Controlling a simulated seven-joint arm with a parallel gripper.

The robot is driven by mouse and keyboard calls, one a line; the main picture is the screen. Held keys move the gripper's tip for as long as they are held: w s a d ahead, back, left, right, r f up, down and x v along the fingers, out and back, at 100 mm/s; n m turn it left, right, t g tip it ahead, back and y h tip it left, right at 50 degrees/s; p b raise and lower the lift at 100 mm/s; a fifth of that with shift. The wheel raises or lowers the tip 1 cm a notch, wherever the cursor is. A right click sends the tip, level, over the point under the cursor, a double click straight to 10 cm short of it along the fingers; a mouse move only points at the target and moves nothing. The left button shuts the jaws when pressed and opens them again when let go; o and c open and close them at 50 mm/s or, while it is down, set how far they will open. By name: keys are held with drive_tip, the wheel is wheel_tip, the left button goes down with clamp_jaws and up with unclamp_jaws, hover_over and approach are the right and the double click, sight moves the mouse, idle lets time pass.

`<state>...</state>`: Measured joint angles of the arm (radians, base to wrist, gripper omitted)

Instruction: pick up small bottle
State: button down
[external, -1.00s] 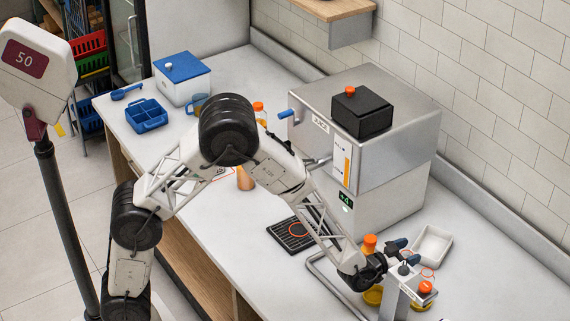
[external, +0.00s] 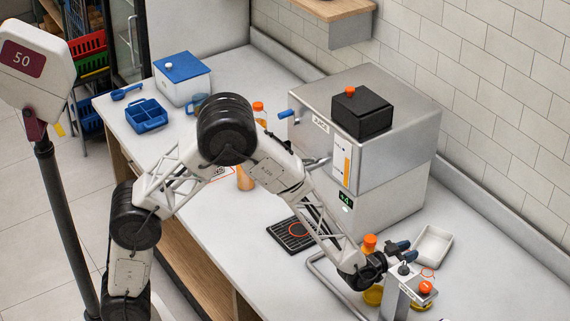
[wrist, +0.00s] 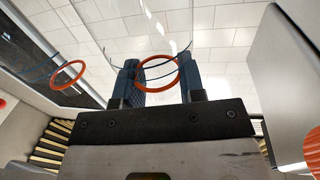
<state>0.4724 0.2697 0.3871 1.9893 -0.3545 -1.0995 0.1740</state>
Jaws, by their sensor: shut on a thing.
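My gripper (external: 408,250) is at the right front of the counter, its blue fingers in front of the juicer. In the wrist view, the two blue fingers (wrist: 158,64) stand upright with a gap between them. A clear, faint outline with an orange ring (wrist: 158,88) shows between them, which looks like the small bottle held there. Its body is hard to make out against the pale tiles. In the external view a thin orange ring (external: 428,272) shows beside the fingers. Orange-capped bottles (external: 369,242) (external: 425,287) stand close to the gripper, partly hidden by it.
The large steel juicer (external: 400,135) stands behind my arm, with a black drip tray (external: 292,234) at its front. A white tray (external: 433,246) lies right of the gripper. A blue caddy (external: 146,116) and a blue-lidded box (external: 183,80) are far left.

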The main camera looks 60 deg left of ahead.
drive_tip(key=shift+r, duration=1.55)
drive_tip(key=s+a, duration=0.3)
drive_tip(key=s, duration=0.4)
drive_tip(key=s+a+r, duration=0.1)
drive_tip(key=s+a, duration=0.2)
drive_tip(key=s, duration=0.4)
drive_tip(key=shift+s+r, duration=0.3)
drive_tip(key=shift+s, duration=0.05)
drive_tip(key=shift+a, duration=0.1)
